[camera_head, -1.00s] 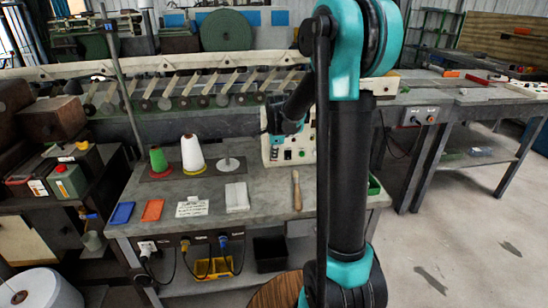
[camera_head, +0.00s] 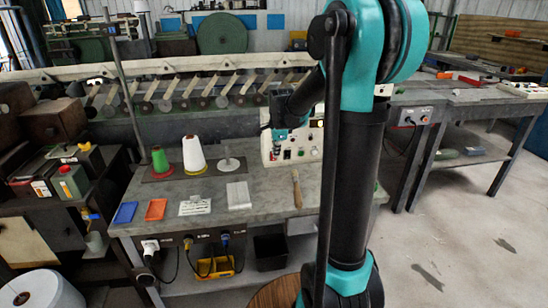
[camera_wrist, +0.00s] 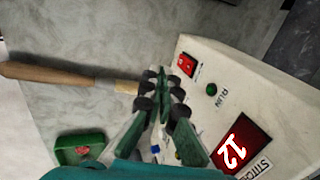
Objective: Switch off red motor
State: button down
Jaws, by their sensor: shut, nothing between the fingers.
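A red rocker switch (camera_wrist: 187,64) sits on the white control box (camera_wrist: 235,75), with a small label beside it. The box also has a green RUN lamp (camera_wrist: 211,88) and a red display (camera_wrist: 240,143) reading 12. In the wrist view my gripper (camera_wrist: 162,88) is shut and empty, its dark fingertips just left of and below the switch in the picture; contact cannot be told. In the head view the control box (camera_head: 276,150) stands at the back of the workbench, partly behind my arm. The switch's on or off position is unclear.
A wooden-handled brush (camera_head: 297,190) lies on the workbench (camera_head: 260,210) before the box. A green tray (camera_wrist: 80,148) is nearby. A green cone (camera_head: 159,161) and white cone (camera_head: 193,155) stand left. Sockets with plugs line the bench front.

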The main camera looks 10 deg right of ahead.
jog(key=v, duration=0.6)
jog(key=shift+r, duration=0.25)
